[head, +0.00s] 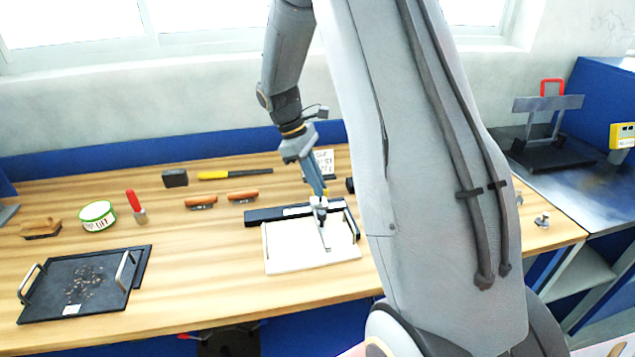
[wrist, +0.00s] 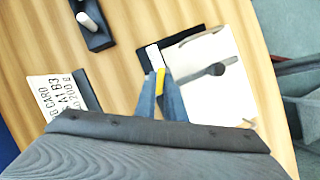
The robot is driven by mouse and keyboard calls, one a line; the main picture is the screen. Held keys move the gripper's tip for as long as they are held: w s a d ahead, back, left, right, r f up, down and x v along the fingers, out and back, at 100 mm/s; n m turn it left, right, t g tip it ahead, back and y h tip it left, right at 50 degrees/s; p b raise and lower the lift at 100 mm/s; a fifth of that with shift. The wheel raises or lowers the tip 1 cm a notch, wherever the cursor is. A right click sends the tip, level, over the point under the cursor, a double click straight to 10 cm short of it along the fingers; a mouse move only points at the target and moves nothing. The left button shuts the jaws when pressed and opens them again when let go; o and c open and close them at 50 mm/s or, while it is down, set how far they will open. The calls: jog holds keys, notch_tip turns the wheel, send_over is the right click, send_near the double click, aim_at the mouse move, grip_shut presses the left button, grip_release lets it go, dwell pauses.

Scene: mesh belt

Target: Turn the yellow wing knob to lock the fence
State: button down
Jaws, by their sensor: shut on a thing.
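The yellow wing knob (wrist: 160,77) shows as a small yellow piece between the fingertips of my gripper (wrist: 166,88) in the wrist view. My gripper is shut on it; the fingers hide most of the knob, so its turn angle cannot be told. In the head view my gripper (head: 318,197) points down at the black fence (head: 265,215), which lies along the back edge of a white board (head: 285,257). A grey bar (head: 325,236) runs forward over the board from below the gripper. In the wrist view it has a dark round end (wrist: 216,69).
A printed card (head: 324,160) stands behind the fence. Two brown-handled tools (head: 242,196), a yellow-and-black tool (head: 225,175) and a dark block (head: 175,179) lie at the back. A black tray (head: 95,270) is at left. The table front between tray and board is clear.

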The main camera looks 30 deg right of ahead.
jog(key=m, duration=0.2)
jog(key=m+g+y, duration=0.1)
jog(key=m, duration=0.1)
jog(key=m+y, duration=0.1)
jog(key=m, duration=0.1)
jog(key=shift+w+d+m, duration=0.1)
jog(key=shift+d+m, duration=0.15)
jog(key=shift+m, duration=0.05)
jog(key=m+y, duration=0.2)
jog(key=m, duration=0.3)
jog(key=shift+d+p, duration=0.15)
jog(key=shift+p, duration=0.15)
jog(key=shift+m, duration=0.3)
jog(key=c, duration=1.8)
grip_release()
jog(key=shift+c, duration=0.2)
jog(key=shift+r, duration=0.1)
jog(key=b+v, duration=0.2)
jog(key=v, duration=0.5)
jog(key=shift+r+b, duration=0.25)
jog(key=shift+b, duration=0.1)
jog(key=shift+w, duration=0.1)
